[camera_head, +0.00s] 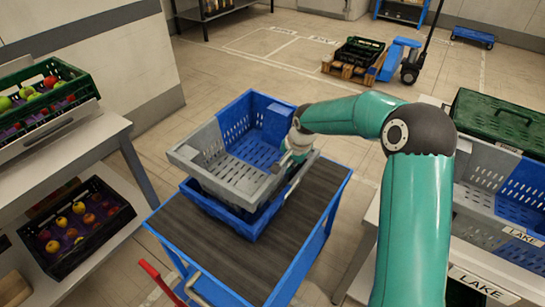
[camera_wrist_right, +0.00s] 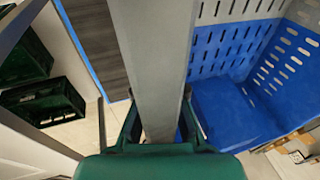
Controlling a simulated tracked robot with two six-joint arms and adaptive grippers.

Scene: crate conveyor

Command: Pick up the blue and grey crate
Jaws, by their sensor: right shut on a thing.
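The blue and grey crate (camera_head: 228,183) sits over a blue crate (camera_head: 222,212) on the dark-topped blue cart. It is empty, grey at the near part and blue at the far part, and looks slightly askew to the crate below. Whether the two touch is hidden. My right gripper (camera_head: 292,157) is at its right side wall. In the right wrist view, the gripper (camera_wrist_right: 158,118) is shut on the crate's grey rim (camera_wrist_right: 150,60), with one finger on each side. My left gripper does not show.
The cart (camera_head: 285,235) has bare top at the near right. Fruit crates (camera_head: 40,105) stand on a shelf at left. Another blue and grey crate (camera_head: 485,165), labelled LAKE, and a green crate (camera_head: 500,120) stand at right. A blue pallet jack (camera_head: 400,60) is behind.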

